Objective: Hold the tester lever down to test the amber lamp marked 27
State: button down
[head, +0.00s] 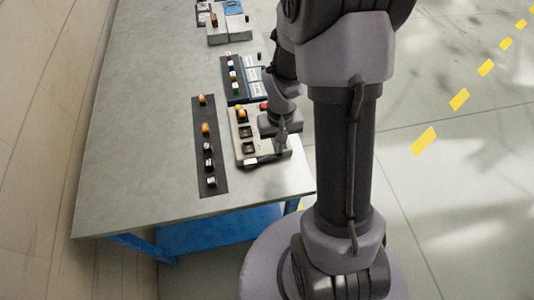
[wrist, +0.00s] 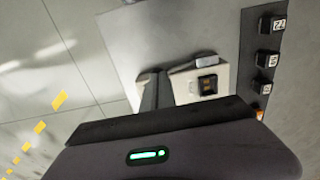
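The cream tester (head: 263,152) stands near the table's front right edge, with dark square sockets in a row. An amber lamp (head: 241,113) sits at its far end; its number is unreadable. My gripper (head: 282,148) points down at the tester's right side, with its narrow fingers close together and apparently shut. In the wrist view, the fingers (wrist: 155,92) are beside the tester's near corner (wrist: 185,84). The lever is not clearly seen; my gripper and wrist hide that side. Whether the fingertips touch it, I cannot tell.
A dark strip (head: 217,188) left of the tester holds several lamps, two of them amber. Black labelled lamps (wrist: 268,57) show in the wrist view. The table's left part (head: 140,150) is clear.

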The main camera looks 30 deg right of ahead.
dwell(0.3)
jog(key=shift+d+f+b, duration=0.15)
jog(key=shift+f+b, duration=0.2)
jog(key=shift+f, duration=0.1)
jog(key=shift+s+d+f+b, duration=0.1)
jog(key=shift+f+b, duration=0.3)
jog(key=shift+f, duration=0.15)
jog(key=shift+f+b, duration=0.35)
jog(key=shift+b, duration=0.1)
jog(key=shift+r, duration=0.1)
dwell(1.5)
